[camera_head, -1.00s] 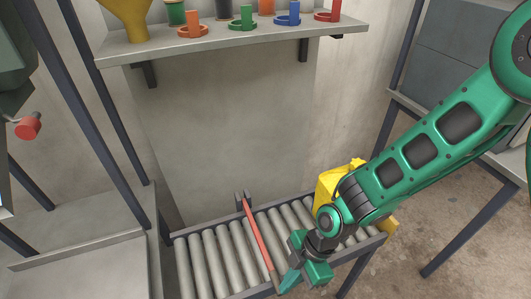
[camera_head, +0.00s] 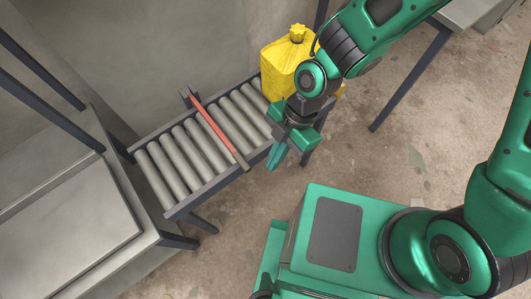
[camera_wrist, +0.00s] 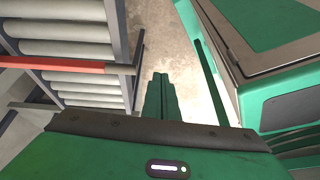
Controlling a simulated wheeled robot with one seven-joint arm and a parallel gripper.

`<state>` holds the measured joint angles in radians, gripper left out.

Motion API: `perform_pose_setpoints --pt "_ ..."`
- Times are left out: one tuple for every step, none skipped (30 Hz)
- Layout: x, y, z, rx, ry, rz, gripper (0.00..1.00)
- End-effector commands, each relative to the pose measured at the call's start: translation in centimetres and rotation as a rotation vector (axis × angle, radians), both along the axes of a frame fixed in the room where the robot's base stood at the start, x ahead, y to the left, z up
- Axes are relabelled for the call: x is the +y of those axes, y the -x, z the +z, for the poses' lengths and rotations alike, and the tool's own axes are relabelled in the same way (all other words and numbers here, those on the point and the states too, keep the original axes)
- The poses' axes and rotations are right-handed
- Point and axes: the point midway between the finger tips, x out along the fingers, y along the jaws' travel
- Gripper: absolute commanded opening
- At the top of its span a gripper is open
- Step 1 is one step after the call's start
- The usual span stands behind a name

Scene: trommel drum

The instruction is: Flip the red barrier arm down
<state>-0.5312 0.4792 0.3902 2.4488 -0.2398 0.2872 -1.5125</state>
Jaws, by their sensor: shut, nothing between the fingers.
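The red barrier arm (camera_head: 214,129) lies low across the roller conveyor, from a dark bracket (camera_head: 187,95) at the back rail to the front rail. Its near end is grey. It also shows at the left of the wrist view (camera_wrist: 60,63). My gripper (camera_head: 272,166) points down just outside the conveyor's front rail, to the right of the barrier arm's near end and apart from it. Its fingers are together and empty; they show in the wrist view (camera_wrist: 160,80) with floor beyond them.
The roller conveyor (camera_head: 171,200) has dark rails. A yellow canister (camera_head: 285,73) stands on its right end, behind my gripper. A grey metal table (camera_head: 65,240) adjoins the left end. The floor (camera_head: 405,150) in front of the conveyor is open up to my green base.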

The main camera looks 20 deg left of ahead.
Motion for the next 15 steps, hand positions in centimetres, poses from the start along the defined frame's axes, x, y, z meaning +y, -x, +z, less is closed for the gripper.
perform_pose_setpoints --pt "-0.24 0.03 0.46 -0.001 -0.002 0.002 0.00" --pt "-0.34 0.09 0.67 -0.001 -0.003 0.004 0.00" --pt "-0.46 0.15 0.89 -0.002 -0.005 0.006 0.00" --pt "-0.55 0.21 1.02 -0.001 -0.005 0.008 0.00" --pt "-0.62 0.25 1.12 -0.001 -0.005 0.009 0.00" --pt "-0.69 0.30 1.24 -0.001 -0.005 0.010 0.00" --pt "-0.69 0.35 1.30 -0.001 -0.005 0.011 0.00" --pt "-0.71 0.37 1.34 -0.001 -0.005 0.012 0.00" --pt "-0.74 0.38 1.39 -0.001 -0.005 0.012 0.00" --pt "-0.75 0.38 1.41 -0.001 -0.005 0.012 0.00" --pt "-0.75 0.38 1.41 -0.001 -0.005 0.012 0.00" --pt "-0.75 0.38 1.41 -0.001 -0.005 0.012 0.00" --pt "-0.74 0.38 1.41 -0.001 -0.005 0.012 0.00" --pt "-0.74 0.38 1.41 -0.001 -0.005 0.012 0.00" --pt "-0.74 0.37 1.41 -0.001 -0.006 0.012 0.00"
